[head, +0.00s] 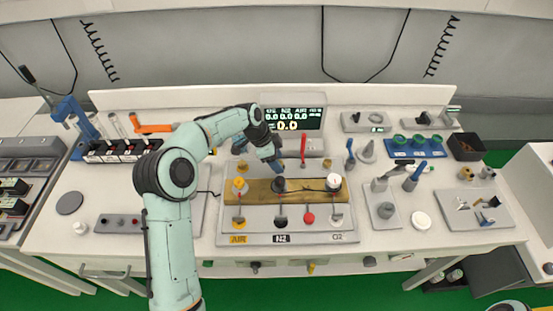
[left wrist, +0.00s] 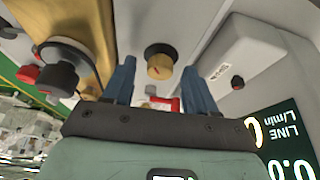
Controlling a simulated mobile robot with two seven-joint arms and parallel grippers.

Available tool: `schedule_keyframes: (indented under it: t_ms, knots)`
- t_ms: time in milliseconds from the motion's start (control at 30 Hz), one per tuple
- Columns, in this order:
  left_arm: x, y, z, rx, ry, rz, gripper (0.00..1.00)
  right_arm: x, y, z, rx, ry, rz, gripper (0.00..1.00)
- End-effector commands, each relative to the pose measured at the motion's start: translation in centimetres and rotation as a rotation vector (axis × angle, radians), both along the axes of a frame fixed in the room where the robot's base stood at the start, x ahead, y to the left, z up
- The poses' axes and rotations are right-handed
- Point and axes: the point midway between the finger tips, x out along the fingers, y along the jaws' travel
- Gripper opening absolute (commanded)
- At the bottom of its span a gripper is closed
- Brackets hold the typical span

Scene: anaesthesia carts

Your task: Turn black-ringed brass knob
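In the left wrist view, a brass knob with a black ring (left wrist: 160,66) and a red pointer line stands on the white panel. My left gripper (left wrist: 157,76) is open, its two blue fingers apart with the knob showing between and beyond the tips. I cannot tell whether a finger touches it. In the head view my left gripper (head: 276,166) is over the gas panel, just behind the black knob (head: 279,185), and hides the spot where the brass knob appears to be. My right gripper is not in view.
The black knob, a yellow knob (head: 239,184) and a white knob (head: 333,181) stand along a brass bar (head: 303,192). A red lever (head: 303,150) stands close right of my gripper. A lit display (head: 293,119) is behind. A white box (left wrist: 222,62) is near the fingers.

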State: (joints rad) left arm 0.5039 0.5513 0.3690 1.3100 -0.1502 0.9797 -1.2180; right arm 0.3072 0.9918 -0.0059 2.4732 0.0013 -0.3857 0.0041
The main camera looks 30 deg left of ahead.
Motion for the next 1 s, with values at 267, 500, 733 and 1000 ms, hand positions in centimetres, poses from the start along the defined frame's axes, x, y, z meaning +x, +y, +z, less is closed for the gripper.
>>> schedule_keyframes:
  t_ms: [267, 500, 733, 1000]
  knots:
    - [-0.3, 0.7, 1.8, 0.001, -0.003, 0.002, 0.57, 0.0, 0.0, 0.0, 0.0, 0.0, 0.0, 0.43]
    - [-1.4, 2.4, 6.9, 0.001, -0.005, 0.003, 0.57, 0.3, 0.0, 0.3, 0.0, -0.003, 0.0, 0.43]
    - [-2.4, 3.7, 10.8, 0.001, -0.003, 0.002, 0.57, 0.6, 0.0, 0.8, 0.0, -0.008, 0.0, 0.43]
    - [-2.9, 4.3, 12.4, 0.0, 0.0, 0.001, 0.57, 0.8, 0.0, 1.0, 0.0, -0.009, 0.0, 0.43]
